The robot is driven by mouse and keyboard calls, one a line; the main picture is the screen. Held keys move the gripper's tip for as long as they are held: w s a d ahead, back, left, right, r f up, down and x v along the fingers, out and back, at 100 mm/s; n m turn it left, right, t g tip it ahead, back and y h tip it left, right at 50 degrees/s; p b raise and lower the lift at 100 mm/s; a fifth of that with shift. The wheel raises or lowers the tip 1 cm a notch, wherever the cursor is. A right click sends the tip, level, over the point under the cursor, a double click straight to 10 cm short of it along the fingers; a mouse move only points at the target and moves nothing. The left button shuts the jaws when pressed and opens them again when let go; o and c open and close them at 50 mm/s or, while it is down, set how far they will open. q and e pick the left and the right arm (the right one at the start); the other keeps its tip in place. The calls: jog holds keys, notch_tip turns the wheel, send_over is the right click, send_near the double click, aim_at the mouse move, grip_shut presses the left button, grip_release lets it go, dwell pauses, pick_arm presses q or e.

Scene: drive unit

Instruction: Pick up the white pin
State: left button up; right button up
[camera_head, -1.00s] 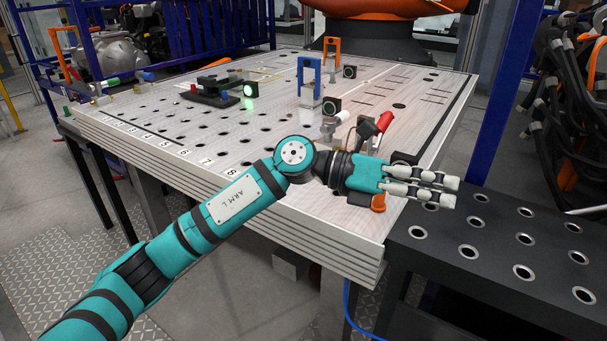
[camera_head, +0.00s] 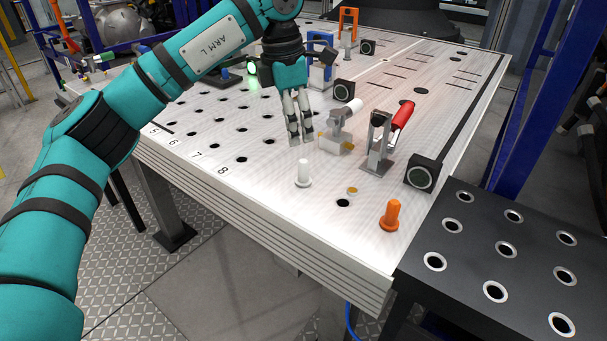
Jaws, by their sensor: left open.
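The white pin (camera_head: 303,174) stands upright on the light work table near its front edge, right of the label 8. My left gripper (camera_head: 301,138) points down with its fingers just behind and above the pin in the picture. Its fingers look close together, but it is open and holds nothing that I can see. A gap shows between the fingertips and the pin. My right gripper is out of view.
An orange pin (camera_head: 390,216) stands near the table's front right. A clamp with a red handle (camera_head: 402,114), a black block (camera_head: 422,172) and a white-tipped clamp (camera_head: 343,122) stand to the right. A dark perforated side table (camera_head: 470,262) adjoins the table.

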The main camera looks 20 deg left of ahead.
pick_arm(q)
send_over(302, 161)
jog(key=f, duration=0.4)
jog(key=shift+s+a, duration=0.25)
jog(key=shift+a, duration=0.05)
notch_tip(302, 161, down, 2)
jog(key=shift+d+f+p, duration=0.15)
jog(key=shift+f+p, duration=0.05)
jog(key=shift+p, duration=0.2)
jog(key=shift+f, duration=0.3)
jog(key=f, duration=0.1)
jog(key=f+p, duration=0.1)
jog(key=f, duration=0.1)
jog(key=shift+w+d+f, duration=0.2)
jog(key=shift+w+f, duration=0.1)
jog(key=shift+d+f+p, duration=0.1)
jog(key=shift+f+p, duration=0.2)
jog(key=shift+f, duration=0.2)
jog(key=c, duration=0.7)
grip_shut()
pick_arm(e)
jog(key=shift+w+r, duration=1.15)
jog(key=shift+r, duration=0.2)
